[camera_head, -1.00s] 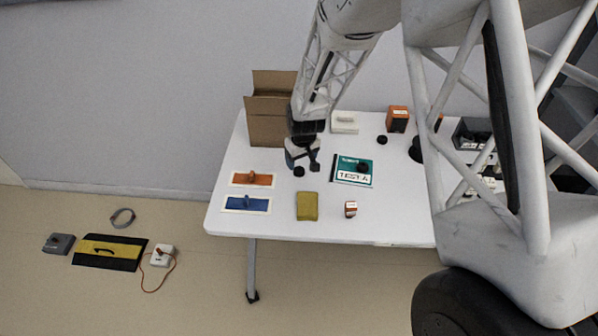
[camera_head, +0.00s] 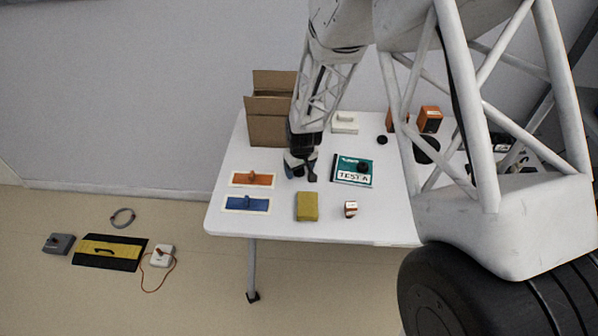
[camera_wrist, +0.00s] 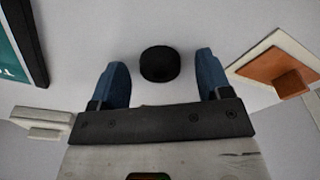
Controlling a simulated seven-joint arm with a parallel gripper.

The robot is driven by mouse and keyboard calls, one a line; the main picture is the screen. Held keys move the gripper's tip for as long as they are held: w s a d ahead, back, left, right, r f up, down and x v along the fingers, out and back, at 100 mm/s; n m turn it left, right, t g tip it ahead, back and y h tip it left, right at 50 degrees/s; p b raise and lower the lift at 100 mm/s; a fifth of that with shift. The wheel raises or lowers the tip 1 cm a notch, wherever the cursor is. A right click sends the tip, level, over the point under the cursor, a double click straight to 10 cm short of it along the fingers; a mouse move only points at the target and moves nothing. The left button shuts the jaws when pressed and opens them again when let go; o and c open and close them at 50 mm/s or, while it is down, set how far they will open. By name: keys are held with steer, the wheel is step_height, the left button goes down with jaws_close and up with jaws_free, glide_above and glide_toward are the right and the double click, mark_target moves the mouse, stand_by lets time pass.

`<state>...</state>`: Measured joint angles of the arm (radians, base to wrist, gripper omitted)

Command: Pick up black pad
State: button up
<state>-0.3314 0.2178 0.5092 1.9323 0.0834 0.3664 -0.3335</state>
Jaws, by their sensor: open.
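The black pad (camera_wrist: 160,64) is a small round black disc on the white table. In the wrist view it lies between my gripper's two blue fingers, slightly toward the far ends, with a gap on each side. My gripper (camera_wrist: 161,60) is open and empty, above the table. In the head view my gripper (camera_head: 301,175) points down between the orange-handled board and the teal card; there I cannot clearly separate the pad from the dark fingers. Other round black discs show: one on the table (camera_head: 382,140) and one on the card (camera_head: 363,167).
The white table (camera_head: 300,232) also holds a cardboard box (camera_head: 272,128), a white box (camera_head: 344,123), a teal TEST A card (camera_head: 345,178), an orange board (camera_head: 251,180), a blue board (camera_head: 247,204), a yellow block (camera_head: 307,207) and a small box (camera_head: 351,209). Orange boxes (camera_head: 430,119) stand farther right.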

mark_target(299, 171)
stand_by(0.3)
steer(key=c, duration=1)
steer(key=shift+r, duration=0.1)
steer(key=shift+r, duration=0.65)
steer(key=shift+s+d+r, duration=0.1)
steer(key=shift+s+r, duration=0.15)
steer(key=shift+r, duration=0.3)
steer(key=shift+s+d+r, duration=0.1)
steer(key=shift+s+r, duration=0.15)
steer(key=shift+r, duration=0.25)
steer(key=s+d, duration=0.1)
steer(key=s, duration=0.3)
steer(key=s+d+r, duration=0.1)
steer(key=s+d, duration=0.1)
steer(key=s, duration=0.3)
steer(key=s+d, duration=0.1)
steer(key=s, duration=0.4)
steer(key=shift+s+d+r, duration=0.1)
steer(key=shift+d+r, duration=0.1)
steer(key=shift+d, duration=0.2)
